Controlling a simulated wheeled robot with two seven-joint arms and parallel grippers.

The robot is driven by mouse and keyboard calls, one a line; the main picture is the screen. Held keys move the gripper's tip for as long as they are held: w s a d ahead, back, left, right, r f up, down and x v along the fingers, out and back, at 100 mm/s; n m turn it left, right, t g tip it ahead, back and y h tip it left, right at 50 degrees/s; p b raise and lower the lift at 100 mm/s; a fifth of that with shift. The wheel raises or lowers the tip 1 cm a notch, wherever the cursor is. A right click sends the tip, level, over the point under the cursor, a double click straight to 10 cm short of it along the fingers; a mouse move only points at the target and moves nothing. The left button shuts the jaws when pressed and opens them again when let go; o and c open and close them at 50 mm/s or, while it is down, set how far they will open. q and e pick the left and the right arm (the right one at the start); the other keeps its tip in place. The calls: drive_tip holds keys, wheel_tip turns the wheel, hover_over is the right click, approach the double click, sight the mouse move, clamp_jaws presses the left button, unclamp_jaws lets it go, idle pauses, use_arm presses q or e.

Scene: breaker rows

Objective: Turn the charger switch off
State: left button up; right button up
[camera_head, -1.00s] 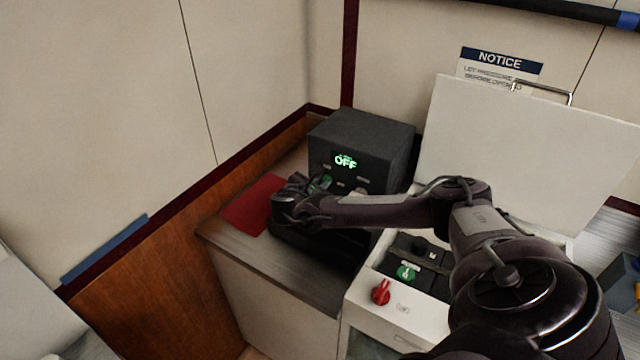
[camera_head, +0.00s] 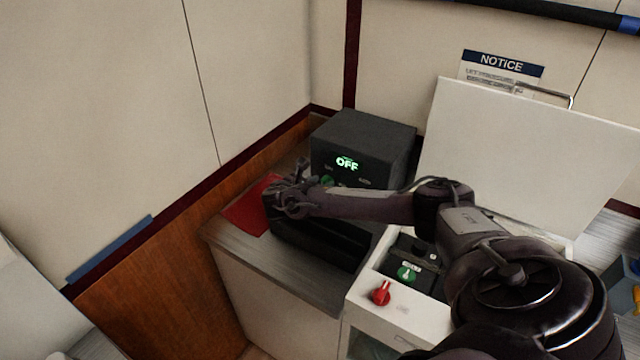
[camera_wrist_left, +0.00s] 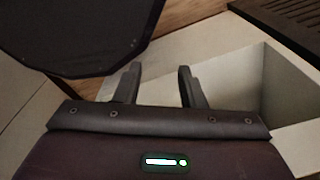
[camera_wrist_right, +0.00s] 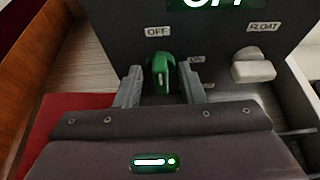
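The charger (camera_head: 362,135) is a dark box on the counter in the head view, and its lit display reads OFF. Its green switch knob (camera_wrist_right: 161,74) shows in the right wrist view, below and right of an OFF label; another label to its right is partly hidden. My right gripper (camera_wrist_right: 160,70) is open, one finger on each side of the knob; whether either finger touches it I cannot tell. In the head view the right gripper (camera_head: 296,190) is in front of the charger. My left gripper (camera_wrist_left: 158,82) is open and empty, seen only in its wrist view.
A white knob (camera_wrist_right: 253,67) labelled FLOAT is right of the green one. A red mat (camera_head: 246,211) lies on the counter. A white panel box with a red knob (camera_head: 381,293) and a green knob (camera_head: 406,274) stands nearer, its white lid (camera_head: 520,150) raised.

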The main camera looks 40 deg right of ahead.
drive_tip(key=b+v, duration=0.1)
drive_tip(key=v, duration=0.6)
drive_tip(key=shift+a+b, duration=0.3)
drive_tip(key=shift+a, duration=0.1)
drive_tip(key=shift+s+r, duration=0.1)
